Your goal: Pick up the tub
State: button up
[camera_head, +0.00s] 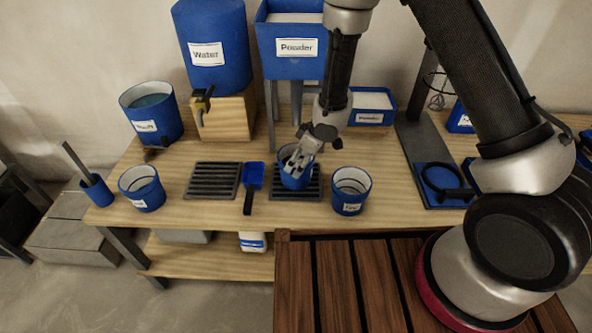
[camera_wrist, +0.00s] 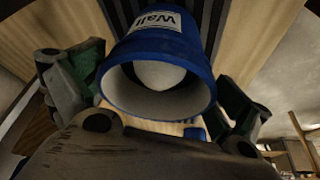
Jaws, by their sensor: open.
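A blue tub (camera_head: 292,181) stands on the right black grate on the bench. In the wrist view the tub (camera_wrist: 200,55) carries a white label reading "Wall", and its open mouth faces me with a pale inside. My gripper (camera_head: 302,158) is at the tub's top and partly covers it in the head view. In the wrist view my gripper's two fingers stand open on either side of the tub. I cannot tell whether either finger touches it.
Labelled blue tubs stand at right (camera_head: 351,191) and left (camera_head: 142,188). A blue scoop (camera_head: 253,178) lies between the grates, beside the empty left grate (camera_head: 212,181). Behind are the water barrel (camera_head: 215,80) and powder hopper (camera_head: 290,68). A blue-based stand (camera_head: 440,185) is further right.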

jog(key=shift+x, duration=1.15)
jog(key=c, duration=1.6)
jog(key=shift+c, duration=0.3)
jog(key=shift+r, duration=0.15)
jog(key=shift+s, duration=0.1)
